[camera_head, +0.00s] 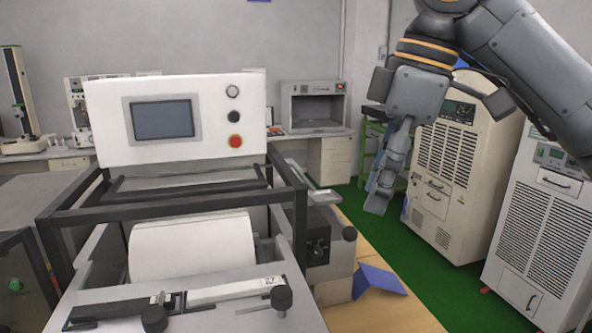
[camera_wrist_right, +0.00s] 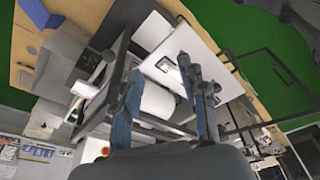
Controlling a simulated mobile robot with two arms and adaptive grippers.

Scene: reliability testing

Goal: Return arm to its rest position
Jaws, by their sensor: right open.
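My right arm (camera_head: 525,60) comes in from the upper right in the head view. Its gripper (camera_head: 382,195) points down in the air, to the right of the white test machine (camera_head: 100,120). In the right wrist view the two fingers of the right gripper (camera_wrist_right: 165,85) stand apart with nothing between them. The machine and its white roll (camera_wrist_right: 158,102) show behind the fingers there. My left gripper does not show in either view.
The machine has a dark frame (camera_head: 285,175), a screen (camera_head: 162,119) and a red button (camera_head: 235,141). A blue object (camera_head: 378,280) lies on the wooden surface (camera_head: 375,310). Two cream cabinets (camera_head: 440,185) (camera_head: 545,225) stand at right. Green floor (camera_head: 425,285) lies between.

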